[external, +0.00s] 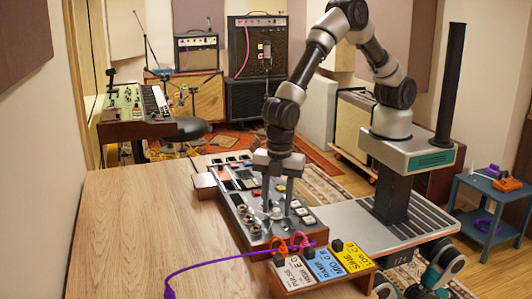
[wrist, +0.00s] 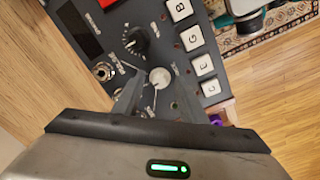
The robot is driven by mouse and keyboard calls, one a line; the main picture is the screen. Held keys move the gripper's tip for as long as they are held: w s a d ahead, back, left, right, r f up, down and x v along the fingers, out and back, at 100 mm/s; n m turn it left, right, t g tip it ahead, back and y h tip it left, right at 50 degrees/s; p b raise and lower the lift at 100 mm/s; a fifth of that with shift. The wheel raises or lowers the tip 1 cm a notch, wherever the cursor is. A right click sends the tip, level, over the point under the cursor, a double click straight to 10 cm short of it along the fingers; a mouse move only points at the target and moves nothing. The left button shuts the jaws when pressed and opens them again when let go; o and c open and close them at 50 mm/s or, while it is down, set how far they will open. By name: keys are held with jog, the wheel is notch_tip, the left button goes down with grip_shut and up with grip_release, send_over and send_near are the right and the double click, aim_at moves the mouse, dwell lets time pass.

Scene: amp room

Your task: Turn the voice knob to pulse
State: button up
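The grey control panel (external: 238,200) lies on the wooden table, with knobs, sockets and white keys. In the wrist view, a pale round knob (wrist: 158,77) sits on the panel (wrist: 115,60) near my fingertips. A black knob (wrist: 137,40) with dial marks is just beyond it. The lettering is too small to read, so I cannot tell for sure which is the voice knob. My gripper (external: 270,207) points down over the panel's near part. In the wrist view its fingers (wrist: 160,92) are apart, one on each side just below the pale knob. Contact is unclear.
White lettered keys (wrist: 191,37) run along the panel's right side. A label block (external: 325,265) at the panel's near end reads PULSE, RAMP and SINE, with orange plugs (external: 288,243) and a purple cable (external: 215,262) beside it. The table (external: 140,225) is bare to the left.

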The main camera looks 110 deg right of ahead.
grip_shut()
jog(key=shift+m, duration=0.3)
jog(key=m, duration=0.3)
jog(key=shift+a, duration=0.1)
jog(key=m, duration=0.5)
dwell(0.3)
dwell(0.3)
grip_release()
